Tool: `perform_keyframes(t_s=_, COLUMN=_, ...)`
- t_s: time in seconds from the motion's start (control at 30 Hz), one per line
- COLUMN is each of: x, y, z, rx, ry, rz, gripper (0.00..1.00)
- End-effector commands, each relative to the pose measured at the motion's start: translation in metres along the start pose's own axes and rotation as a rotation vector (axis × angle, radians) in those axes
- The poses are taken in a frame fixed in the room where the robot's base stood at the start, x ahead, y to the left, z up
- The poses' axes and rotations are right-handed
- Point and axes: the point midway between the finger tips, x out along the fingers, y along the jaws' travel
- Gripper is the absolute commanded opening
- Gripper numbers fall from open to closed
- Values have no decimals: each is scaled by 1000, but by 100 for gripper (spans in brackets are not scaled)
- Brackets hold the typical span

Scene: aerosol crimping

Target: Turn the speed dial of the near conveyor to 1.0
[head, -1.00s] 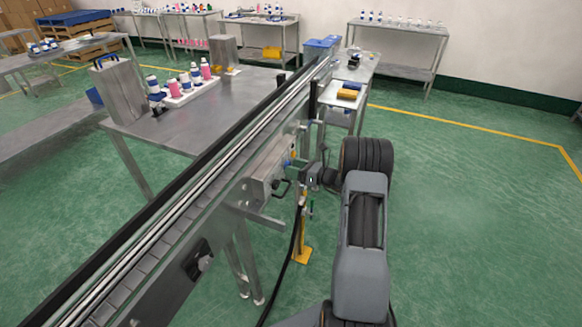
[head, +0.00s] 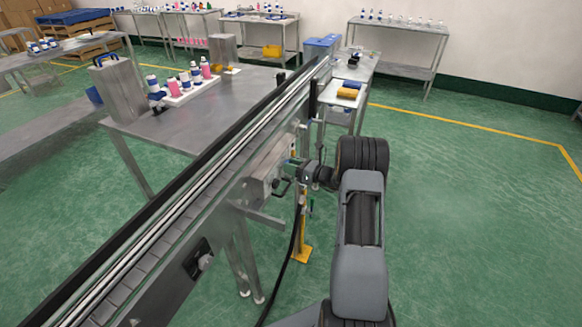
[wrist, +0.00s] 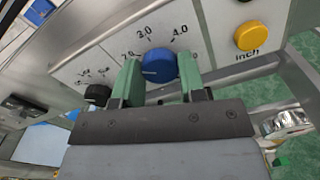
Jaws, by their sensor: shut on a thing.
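The blue speed dial (wrist: 160,63) sits on a pale panel with a printed scale; 3.0 and 4.0 are readable, and a label left of them is partly covered. The dial itself cannot be made out there.
In the wrist view a yellow button (wrist: 249,36) marked "inch" is right of the dial and a black knob (wrist: 97,94) is left of it. A yellow-footed post (head: 303,252) and a black cable stand below my gripper. The green floor to the right is clear.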

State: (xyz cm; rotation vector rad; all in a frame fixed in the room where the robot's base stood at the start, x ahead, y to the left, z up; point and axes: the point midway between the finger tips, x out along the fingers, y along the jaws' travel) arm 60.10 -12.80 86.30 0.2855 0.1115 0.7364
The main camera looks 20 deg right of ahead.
Motion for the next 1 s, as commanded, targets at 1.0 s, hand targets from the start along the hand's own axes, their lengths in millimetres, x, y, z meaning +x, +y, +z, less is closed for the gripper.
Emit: perform_keyframes(t_s=1.0, x=0, y=-1, z=-7, rx=-627, ry=-1, rz=2, gripper=14)
